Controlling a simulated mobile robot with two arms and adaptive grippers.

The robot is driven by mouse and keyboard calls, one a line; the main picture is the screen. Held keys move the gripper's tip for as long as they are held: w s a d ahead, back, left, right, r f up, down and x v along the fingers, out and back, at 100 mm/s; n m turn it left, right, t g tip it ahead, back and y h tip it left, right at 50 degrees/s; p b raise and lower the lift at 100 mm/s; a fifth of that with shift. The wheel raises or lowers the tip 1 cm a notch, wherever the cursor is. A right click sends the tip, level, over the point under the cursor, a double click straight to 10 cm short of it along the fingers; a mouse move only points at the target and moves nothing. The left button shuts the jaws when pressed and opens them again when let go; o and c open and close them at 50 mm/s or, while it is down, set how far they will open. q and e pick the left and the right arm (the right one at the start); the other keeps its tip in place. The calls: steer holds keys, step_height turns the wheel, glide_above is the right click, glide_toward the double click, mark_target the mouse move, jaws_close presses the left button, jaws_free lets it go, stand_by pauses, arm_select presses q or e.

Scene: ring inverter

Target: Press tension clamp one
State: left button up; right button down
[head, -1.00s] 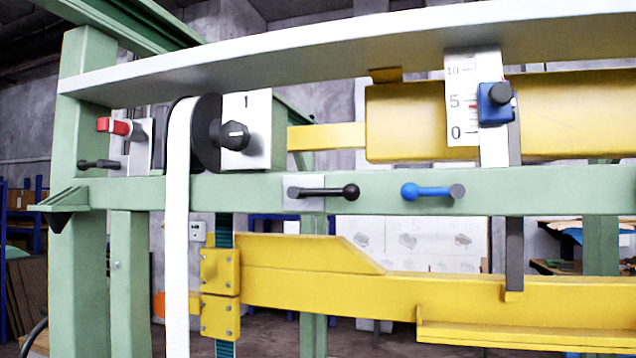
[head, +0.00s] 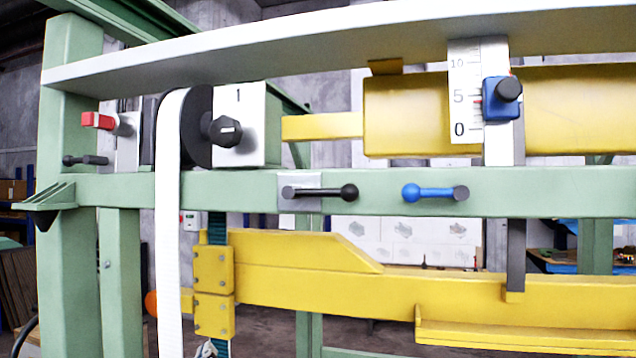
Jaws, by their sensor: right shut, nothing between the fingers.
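A white block marked "1" (head: 250,120) sits above the green crossbeam, with a black knob (head: 225,131) on its front; I take it to be clamp one, though only the number marks it. A black roller (head: 196,120) stands against its left side, with a white strap (head: 169,230) hanging down from it. The tip of my right gripper (head: 210,349) just enters at the bottom edge, shut and empty, below the yellow hinge plates and well below the block. Most of it is cut off by the frame. My left gripper is not in view.
The green crossbeam (head: 385,192) carries a black lever (head: 320,192) and a blue lever (head: 435,192). A red-tipped handle (head: 98,120) is at the left. A scale with a blue slider (head: 499,100) is at the right. A yellow beam (head: 330,280) runs below.

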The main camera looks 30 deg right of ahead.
steer(key=s+d+r+m+g+h, duration=0.1)
steer(key=s+d+r+m+h, duration=0.3)
steer(key=s+r+m+h, duration=0.6)
steer(key=s+r+m, duration=0.1)
steer(key=s+r, duration=1.1)
steer(key=r, duration=0.4)
steer(key=shift+s+d+m+g, duration=0.15)
steer(key=shift+s+m+g, duration=0.05)
steer(key=shift+m+g, duration=0.1)
steer(key=shift+r+p, duration=0.1)
steer(key=shift+p, duration=0.2)
step_height(320, 180, up, 5)
steer(key=p, duration=0.7)
glide_above(323, 192)
steer(key=s+a, duration=0.2)
steer(key=s, duration=0.1)
steer(key=shift+w+d+f+p, duration=0.15)
steer(key=shift+w+f, duration=0.05)
steer(key=shift+f, duration=0.45)
steer(key=shift+w+d+f+p, duration=0.1)
steer(key=shift+w+d+f, duration=0.1)
steer(key=shift+f, duration=0.5)
steer(key=shift+w+d+f+p, duration=0.1)
steer(key=shift+w+f+p, duration=0.1)
steer(key=shift+f, duration=0.45)
steer(key=shift+h, duration=0.4)
